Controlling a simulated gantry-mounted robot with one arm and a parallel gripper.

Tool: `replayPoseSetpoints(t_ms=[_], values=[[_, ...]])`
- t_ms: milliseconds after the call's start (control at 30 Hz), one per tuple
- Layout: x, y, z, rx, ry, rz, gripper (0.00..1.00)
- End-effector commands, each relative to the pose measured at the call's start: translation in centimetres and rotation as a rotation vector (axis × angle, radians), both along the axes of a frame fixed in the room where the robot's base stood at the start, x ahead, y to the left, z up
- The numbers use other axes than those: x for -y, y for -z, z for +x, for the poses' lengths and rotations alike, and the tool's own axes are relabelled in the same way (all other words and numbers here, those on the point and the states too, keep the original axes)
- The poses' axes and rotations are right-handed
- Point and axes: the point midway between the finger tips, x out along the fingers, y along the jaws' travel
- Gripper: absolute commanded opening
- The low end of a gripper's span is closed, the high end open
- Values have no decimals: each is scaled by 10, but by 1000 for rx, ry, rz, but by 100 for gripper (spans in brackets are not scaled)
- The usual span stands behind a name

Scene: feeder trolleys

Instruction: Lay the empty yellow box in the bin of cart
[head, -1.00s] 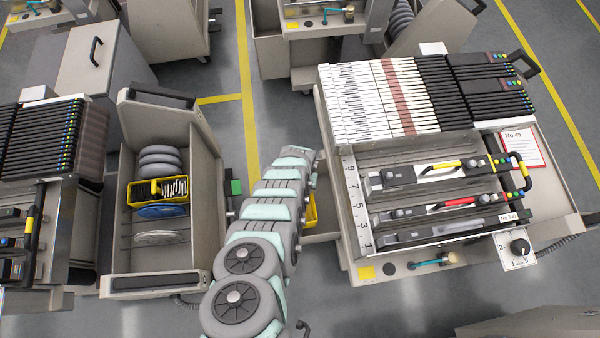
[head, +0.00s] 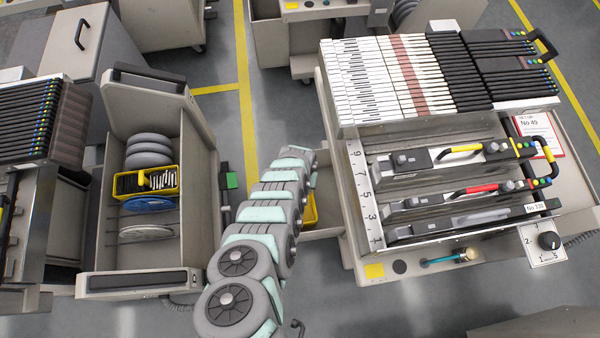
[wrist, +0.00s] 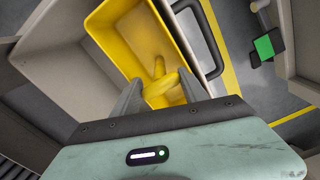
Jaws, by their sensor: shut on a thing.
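The empty yellow box (wrist: 128,32) shows in the wrist view with its inside bare. My gripper (wrist: 160,92) is shut on its yellow handle, one finger on each side. The beige bin (wrist: 60,72) of the cart surrounds the box at left and below in the wrist view. I cannot tell whether the box touches the bin's floor. In the head view only a sliver of the box (head: 311,211) shows beside my arm, at the bin (head: 325,222) on the left side of the right cart (head: 348,250). My arm hides the gripper there.
The right cart carries black and white feeders (head: 420,75) and a dial (head: 548,241). Another yellow box (head: 126,184), holding strips, sits among reels in the left trolley (head: 195,235). A black handle (wrist: 200,35) lies beside the held box. Floor shows between the trolleys.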

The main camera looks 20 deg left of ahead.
Motion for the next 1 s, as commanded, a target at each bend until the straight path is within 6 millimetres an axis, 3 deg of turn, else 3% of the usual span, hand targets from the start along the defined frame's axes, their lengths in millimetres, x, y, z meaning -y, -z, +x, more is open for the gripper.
replayPoseSetpoints(t_ms=[33, 500, 1000], values=[[0, 10, 0, 1, 0, 0, 0], [0, 55, -1, -2, 0, 0, 0], [0, 61, 0, -1, 1, 0, 0]])
